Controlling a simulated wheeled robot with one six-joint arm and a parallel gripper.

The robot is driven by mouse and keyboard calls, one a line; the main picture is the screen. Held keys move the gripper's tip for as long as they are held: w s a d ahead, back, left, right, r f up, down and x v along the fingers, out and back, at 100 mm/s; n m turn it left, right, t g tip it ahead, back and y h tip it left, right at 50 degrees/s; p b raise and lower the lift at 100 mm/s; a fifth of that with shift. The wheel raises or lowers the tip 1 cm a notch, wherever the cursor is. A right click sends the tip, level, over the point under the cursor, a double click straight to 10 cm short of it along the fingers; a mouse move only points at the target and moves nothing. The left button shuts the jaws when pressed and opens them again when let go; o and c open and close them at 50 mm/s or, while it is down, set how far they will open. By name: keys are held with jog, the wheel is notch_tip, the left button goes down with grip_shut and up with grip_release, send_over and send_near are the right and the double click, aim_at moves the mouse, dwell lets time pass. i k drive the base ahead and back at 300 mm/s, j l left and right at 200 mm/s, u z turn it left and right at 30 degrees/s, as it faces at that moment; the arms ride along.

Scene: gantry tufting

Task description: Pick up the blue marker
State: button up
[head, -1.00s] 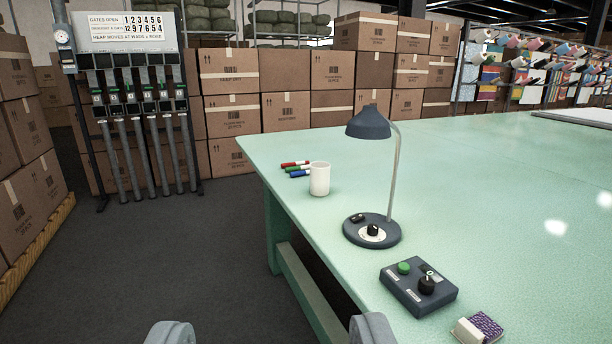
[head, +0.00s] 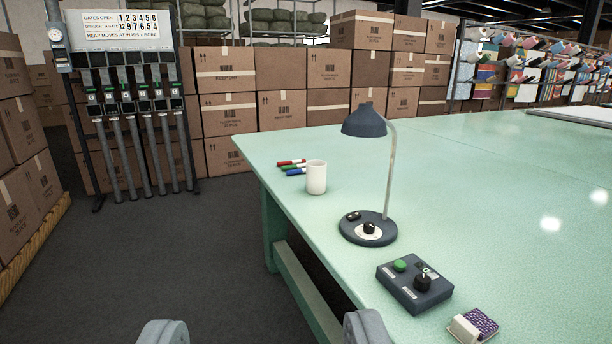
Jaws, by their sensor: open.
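The blue marker (head: 295,172) lies on the green table (head: 460,190), near its far left corner. It is the nearest of a row of markers, with a green marker (head: 291,167) and a red marker (head: 290,162) just behind it. A white mug (head: 316,177) stands right beside it and may cover its right end. My gripper (head: 265,335) shows at the bottom edge, its two grey fingers wide apart and empty. It is well short of the markers, over the floor beside the table's left edge.
A dark desk lamp (head: 365,228) stands right of the mug. A control box (head: 414,287) with a green button and a small purple-and-white block (head: 473,326) lie nearer. Stacked cartons (head: 283,105) line the back. Grey floor (head: 150,260) left of the table is clear.

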aim_at(296, 171)
jog(key=i+j, duration=0.1)
jog(key=i, duration=0.45)
jog(key=i+j, duration=0.15)
jog(key=i, duration=0.45)
jog(key=i+j, duration=0.1)
jog(key=i, duration=0.45)
jog(key=i+j+z, duration=0.1)
jog(key=i, duration=0.45)
